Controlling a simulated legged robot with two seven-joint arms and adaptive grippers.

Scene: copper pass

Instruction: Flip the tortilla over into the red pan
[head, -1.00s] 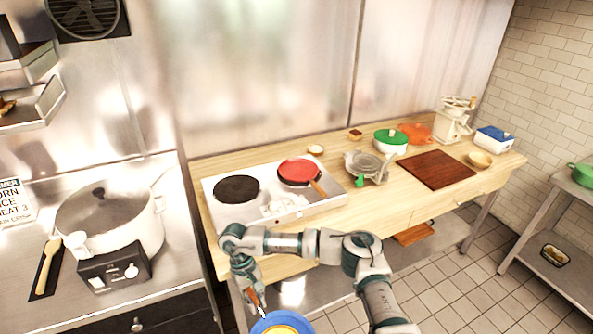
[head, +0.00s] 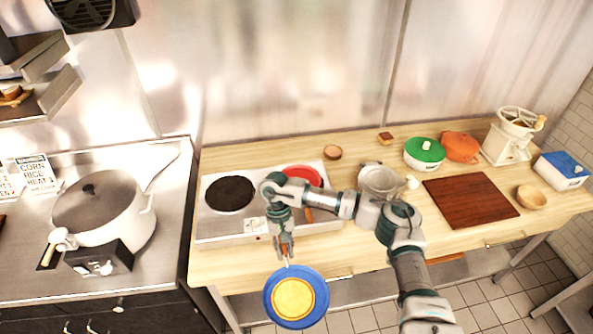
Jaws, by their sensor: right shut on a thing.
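My right gripper (head: 286,250) is shut on the handle of a blue pan (head: 270,309). The pan is held out in front of the table's front edge, below the stove. A round yellow tortilla (head: 293,299) lies in the blue pan. The red pan (head: 312,172) sits on the right burner of the white two-burner stove (head: 222,232). My right arm covers part of the red pan, and its handle shows below the arm. My left gripper is not in view.
The left burner (head: 230,193) is bare. To the right on the wooden table stand a metal press (head: 379,181), a green-lidded pot (head: 424,152), a brown board (head: 470,200), a grinder (head: 509,140) and a wooden bowl (head: 531,197). A large lidded pot (head: 100,212) stands on the left counter.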

